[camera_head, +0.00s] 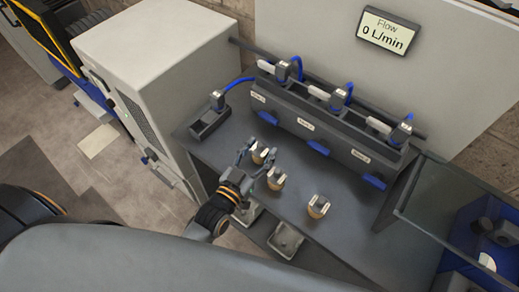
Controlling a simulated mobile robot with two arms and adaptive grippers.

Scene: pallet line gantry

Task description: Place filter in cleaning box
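Three small filters with tan bodies and pale tops stand on the dark grey bench: one at the back (260,156), one in the middle (277,181) and one nearer the front right (318,207). My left gripper (256,157) reaches over the bench's left part, fingers spread apart. The back filter shows between or just behind its fingertips; I cannot tell whether they touch. The middle filter is just right of the gripper. A blue box with a clear cover (490,235), likely the cleaning box, is at the right edge, partly cut off. My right gripper is not in view.
A dark manifold (315,125) with blue handles and hoses lines the bench's back. A small dark holder (210,122) stands at back left. A flow display (388,32) reads 0 L/min. A white cabinet (155,50) stands left. Bench space right of the filters is clear.

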